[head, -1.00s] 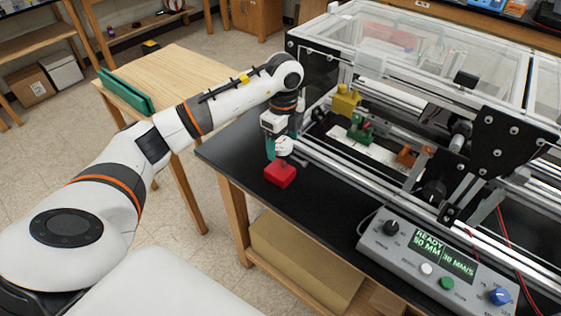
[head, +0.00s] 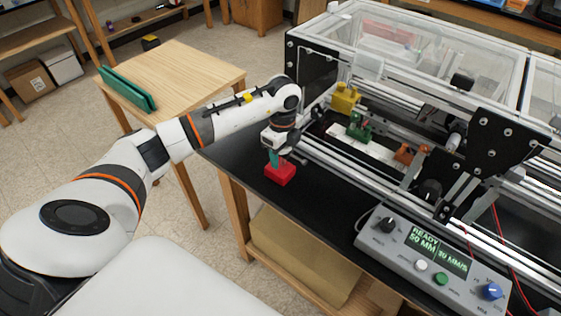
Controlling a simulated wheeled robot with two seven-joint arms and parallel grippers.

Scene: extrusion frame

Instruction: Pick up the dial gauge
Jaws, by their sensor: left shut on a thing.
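My left gripper (head: 274,158) points down over the front left of the black bench, its teal fingers at the top of a small red block (head: 282,174). The block rests on the bench top, and red shows on both sides of the fingers. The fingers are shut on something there. A small pale piece (head: 286,152) beside the fingers looks like part of the dial gauge, which is otherwise hidden by the hand; its face is not readable. My right gripper is not in view.
The extrusion frame (head: 345,173) stands close to the right of the hand, with yellow (head: 345,98), green (head: 359,127) and orange (head: 403,154) blocks inside. A control box (head: 405,262) sits at front right. A wooden table (head: 190,75) stands at left. Bare black bench (head: 235,150) lies left of the block.

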